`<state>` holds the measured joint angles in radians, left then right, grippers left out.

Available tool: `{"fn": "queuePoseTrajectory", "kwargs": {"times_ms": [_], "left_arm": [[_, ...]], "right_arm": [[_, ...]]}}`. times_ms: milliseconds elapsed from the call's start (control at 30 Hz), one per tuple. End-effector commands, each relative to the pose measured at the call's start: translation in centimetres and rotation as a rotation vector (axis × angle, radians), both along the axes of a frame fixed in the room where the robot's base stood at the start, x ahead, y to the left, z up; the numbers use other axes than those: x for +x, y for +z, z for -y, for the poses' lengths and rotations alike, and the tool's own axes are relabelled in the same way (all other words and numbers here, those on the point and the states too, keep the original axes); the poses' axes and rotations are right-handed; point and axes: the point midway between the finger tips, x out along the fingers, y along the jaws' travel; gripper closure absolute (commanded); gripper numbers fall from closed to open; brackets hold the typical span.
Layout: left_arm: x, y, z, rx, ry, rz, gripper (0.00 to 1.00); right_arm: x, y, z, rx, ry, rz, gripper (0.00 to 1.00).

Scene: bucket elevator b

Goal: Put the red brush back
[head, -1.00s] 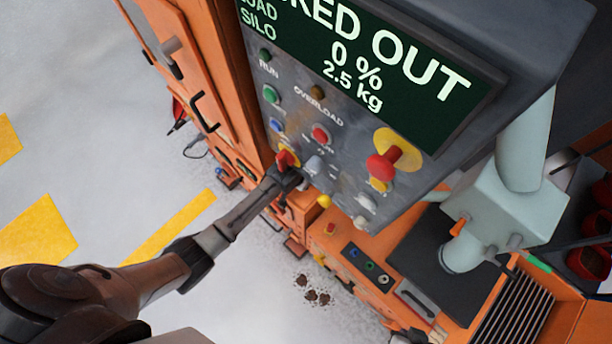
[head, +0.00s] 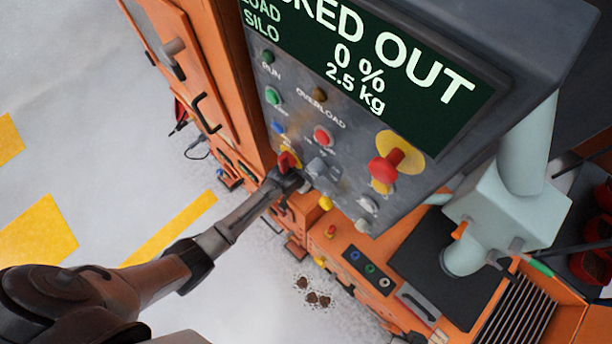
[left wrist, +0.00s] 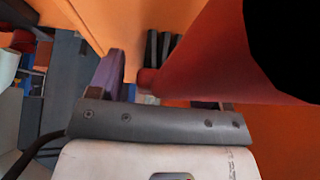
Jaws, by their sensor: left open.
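A small red tool with a dark end (head: 180,112) shows beside the orange cabinet in the head view; I cannot tell whether it is the brush. My left gripper (left wrist: 165,96) is open in the left wrist view. A large red tapered shape (left wrist: 225,60) is close in front of it, partly covered by a black round shape. I cannot tell what this red shape is.
The grey panel (head: 350,120) carries a display and several buttons, with a red mushroom button (head: 384,167). An orange cabinet (head: 215,65) stands left of it. Red buckets (head: 590,266) are at the right edge. Dark clumps (head: 313,297) lie on the pale floor.

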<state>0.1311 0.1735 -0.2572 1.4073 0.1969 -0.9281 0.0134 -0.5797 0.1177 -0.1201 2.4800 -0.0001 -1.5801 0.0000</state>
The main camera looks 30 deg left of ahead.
Motion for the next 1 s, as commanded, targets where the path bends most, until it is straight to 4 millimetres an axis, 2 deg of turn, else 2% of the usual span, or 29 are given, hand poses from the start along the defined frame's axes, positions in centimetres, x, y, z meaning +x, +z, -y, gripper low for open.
{"fn": "queuePoseTrajectory", "kwargs": {"times_ms": [200, 633, 800, 1000], "left_arm": [[-0.9, 1.6, -0.2, 0.001, -0.001, 0.0, 0.29], [-9.0, 1.3, -2.0, 0.001, -0.001, -0.003, 0.29], [-11.0, 1.3, -2.4, 0.0, 0.0, -0.001, 0.29], [-12.2, 1.3, -2.7, 0.0, 0.001, -0.001, 0.29]], "right_arm": [[0.0, 0.6, 0.2, -0.007, 0.005, 0.0, 1.0], [-0.1, 1.3, 0.1, -0.005, 0.004, -0.001, 1.0], [0.0, 1.4, 0.0, -0.001, 0.001, -0.001, 1.0], [0.0, 1.4, -0.1, 0.003, -0.002, -0.001, 1.0]]}}
